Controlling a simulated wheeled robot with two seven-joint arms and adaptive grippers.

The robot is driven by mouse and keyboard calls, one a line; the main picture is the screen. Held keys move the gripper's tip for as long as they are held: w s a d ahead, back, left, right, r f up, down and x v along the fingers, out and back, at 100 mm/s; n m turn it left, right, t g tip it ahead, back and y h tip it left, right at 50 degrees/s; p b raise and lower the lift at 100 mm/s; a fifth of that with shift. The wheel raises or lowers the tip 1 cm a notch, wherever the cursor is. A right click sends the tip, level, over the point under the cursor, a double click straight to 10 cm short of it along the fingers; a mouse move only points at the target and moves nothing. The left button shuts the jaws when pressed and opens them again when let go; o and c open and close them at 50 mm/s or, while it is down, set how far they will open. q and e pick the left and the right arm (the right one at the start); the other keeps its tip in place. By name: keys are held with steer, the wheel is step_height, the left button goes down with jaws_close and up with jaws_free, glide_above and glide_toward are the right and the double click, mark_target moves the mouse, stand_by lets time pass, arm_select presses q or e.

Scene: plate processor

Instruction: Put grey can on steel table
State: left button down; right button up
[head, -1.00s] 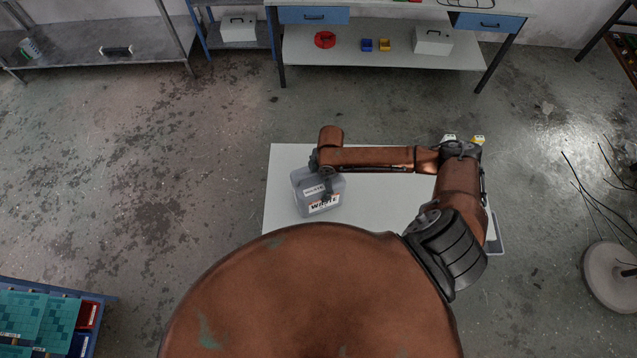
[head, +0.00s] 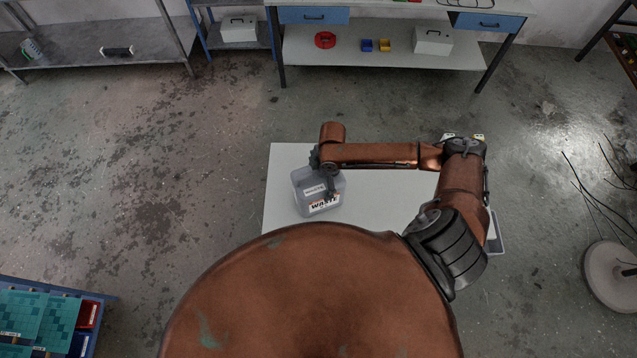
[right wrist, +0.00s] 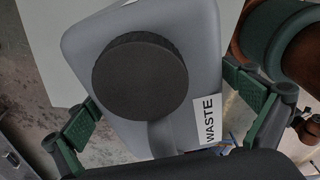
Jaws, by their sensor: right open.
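The grey can (head: 301,200), a grey plastic container with a WASTE label, stands on a white surface in front of me. In the right wrist view the can (right wrist: 203,50) shows its dark round cap and white label. My right gripper (head: 328,186) is over the can. In the right wrist view its green-padded fingers (right wrist: 160,92) are open, one on each side of the can. Contact with the can cannot be made out. A steel table (head: 75,62) with a metal shelf stands at the far upper left. My left gripper is not in view.
The white surface (head: 385,195) is mostly bare right of the can. A workbench (head: 380,52) with blue drawers stands at the back. A blue-framed rack (head: 60,292) is at the lower left, and a round-based stand (head: 607,278) at the right. The floor toward the steel table is clear.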

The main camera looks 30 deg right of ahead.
steer(key=r, duration=0.3)
steer(key=d+r, duration=0.1)
steer(key=r, duration=0.3)
steer(key=r+b, duration=0.1)
steer(key=r, duration=0.2)
steer(key=shift+s+d+r, duration=0.15)
steer(key=shift+d, duration=0.1)
